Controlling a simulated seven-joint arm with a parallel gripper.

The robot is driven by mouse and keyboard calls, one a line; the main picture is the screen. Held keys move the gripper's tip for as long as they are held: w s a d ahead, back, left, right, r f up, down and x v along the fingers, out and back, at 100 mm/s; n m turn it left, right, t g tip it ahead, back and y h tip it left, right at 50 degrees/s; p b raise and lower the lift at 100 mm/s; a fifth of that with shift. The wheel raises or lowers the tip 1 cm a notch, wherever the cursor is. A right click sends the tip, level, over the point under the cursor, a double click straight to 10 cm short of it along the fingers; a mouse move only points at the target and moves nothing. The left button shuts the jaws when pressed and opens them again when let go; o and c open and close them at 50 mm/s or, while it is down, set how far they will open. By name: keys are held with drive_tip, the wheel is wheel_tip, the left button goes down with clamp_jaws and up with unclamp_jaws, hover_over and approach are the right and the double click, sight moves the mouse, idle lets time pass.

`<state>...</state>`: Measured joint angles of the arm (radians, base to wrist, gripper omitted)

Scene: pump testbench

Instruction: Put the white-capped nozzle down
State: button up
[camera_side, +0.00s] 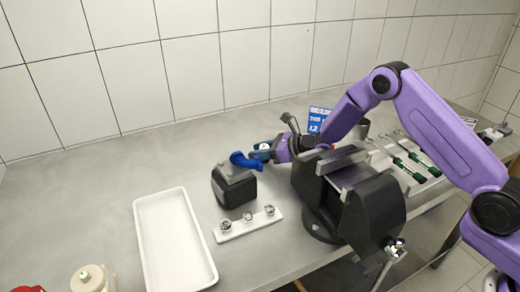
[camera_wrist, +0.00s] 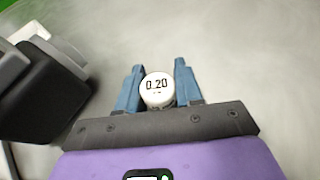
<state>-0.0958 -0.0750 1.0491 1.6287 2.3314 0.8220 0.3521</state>
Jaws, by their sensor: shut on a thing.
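The white-capped nozzle (camera_wrist: 157,89) is between the blue fingers of my gripper (camera_wrist: 159,72) in the wrist view. Its round white cap faces the camera and reads "0.20". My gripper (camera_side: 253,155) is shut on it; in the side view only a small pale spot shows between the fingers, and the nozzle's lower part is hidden. The gripper is behind the black block-shaped device (camera_side: 234,187), over the grey bench. I cannot tell whether the nozzle touches the bench.
A white strip (camera_side: 232,235) with three small fittings lies in front of the black device. An empty white tray (camera_side: 174,243) lies at left. A large dark vise (camera_side: 350,190) stands at right, near green-handled screwdrivers (camera_side: 414,172). The bench behind left is clear.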

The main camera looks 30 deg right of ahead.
sight(266, 146)
drive_tip(key=o, duration=1.1)
drive_tip(key=shift+c, duration=0.2)
drive_tip(key=shift+r, duration=0.45)
drive_tip(key=shift+s+d+r, duration=0.15)
drive_tip(key=shift+r, duration=0.15)
drive_tip(key=v, duration=0.4)
wheel_tip(266, 146, up, 7)
drive_tip(key=shift+s, duration=0.2)
